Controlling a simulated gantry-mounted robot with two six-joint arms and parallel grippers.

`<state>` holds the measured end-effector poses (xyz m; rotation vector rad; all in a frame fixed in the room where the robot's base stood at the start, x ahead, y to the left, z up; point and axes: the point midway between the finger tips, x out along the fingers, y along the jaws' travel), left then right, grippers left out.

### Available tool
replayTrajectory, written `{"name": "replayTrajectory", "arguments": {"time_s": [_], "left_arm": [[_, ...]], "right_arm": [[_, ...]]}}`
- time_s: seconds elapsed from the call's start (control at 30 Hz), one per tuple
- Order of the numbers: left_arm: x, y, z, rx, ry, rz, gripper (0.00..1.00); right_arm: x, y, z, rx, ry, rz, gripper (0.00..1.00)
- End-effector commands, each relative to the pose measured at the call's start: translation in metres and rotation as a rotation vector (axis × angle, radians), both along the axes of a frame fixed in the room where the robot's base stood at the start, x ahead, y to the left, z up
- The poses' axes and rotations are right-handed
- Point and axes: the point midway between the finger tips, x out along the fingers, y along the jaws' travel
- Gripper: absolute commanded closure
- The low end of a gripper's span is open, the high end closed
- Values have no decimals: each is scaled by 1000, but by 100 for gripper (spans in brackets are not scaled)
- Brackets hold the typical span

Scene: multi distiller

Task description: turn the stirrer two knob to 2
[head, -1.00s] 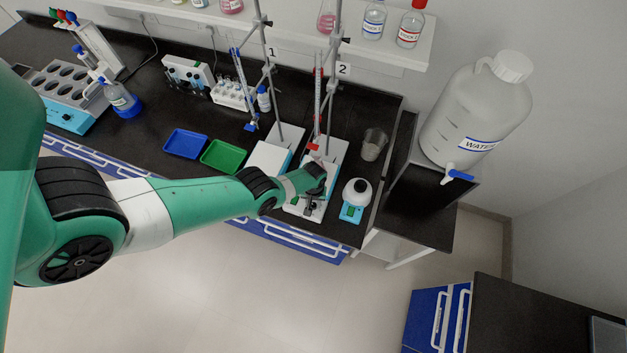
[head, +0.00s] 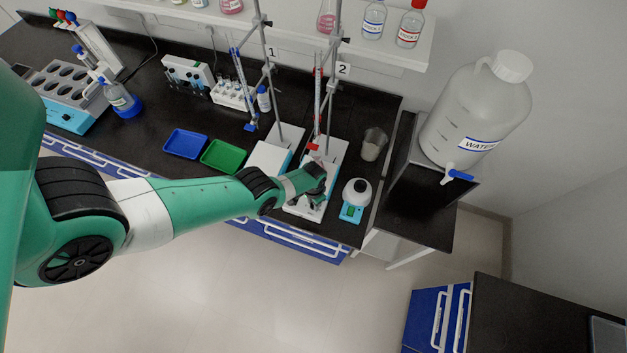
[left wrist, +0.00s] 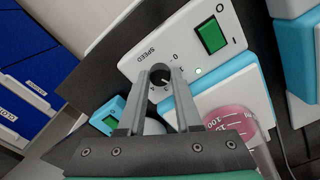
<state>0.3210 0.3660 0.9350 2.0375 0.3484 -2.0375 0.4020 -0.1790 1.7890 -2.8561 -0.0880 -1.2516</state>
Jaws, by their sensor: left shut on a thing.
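Stirrer two (head: 331,155), a white and light-blue plate unit with stand 2, is at the right end of the bench. Its front panel (left wrist: 150,58) fills the upper middle of the left wrist view, with a SPEED dial, a green switch (left wrist: 212,37) and a small lit lamp. My left gripper (left wrist: 160,73) is shut on the black speed knob (left wrist: 160,77), one finger on each side. A 4 shows beside the knob and a 0 farther around the dial; the knob's exact setting is unclear. In the head view my left gripper (head: 314,193) partly hides the front panel. My right gripper is out of view.
A small blue device with a white round top (head: 357,193) stands close right of stirrer two. Stirrer one (head: 268,158) is close left. A beaker (head: 373,144) stands behind right. A flask of pink liquid (left wrist: 232,120) shows close below the panel.

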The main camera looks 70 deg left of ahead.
Motion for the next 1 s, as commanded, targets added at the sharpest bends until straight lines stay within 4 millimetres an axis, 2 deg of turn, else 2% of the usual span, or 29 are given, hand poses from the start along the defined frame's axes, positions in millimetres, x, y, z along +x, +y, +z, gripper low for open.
{"name": "replayTrajectory", "arguments": {"time_s": [0.6,0.63,0.77,0.8,1.0], "left_arm": [[-1,0,-1,1,0,-50,100],[-1,0,-1,1,0,-49,65],[-1,0,-1,1,0,-49,42],[-1,0,-1,1,0,-49,37],[0,0,-1,0,0,-49,37]], "right_arm": [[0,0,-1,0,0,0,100],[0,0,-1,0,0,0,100],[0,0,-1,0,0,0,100],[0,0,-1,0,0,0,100],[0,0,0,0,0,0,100]]}}
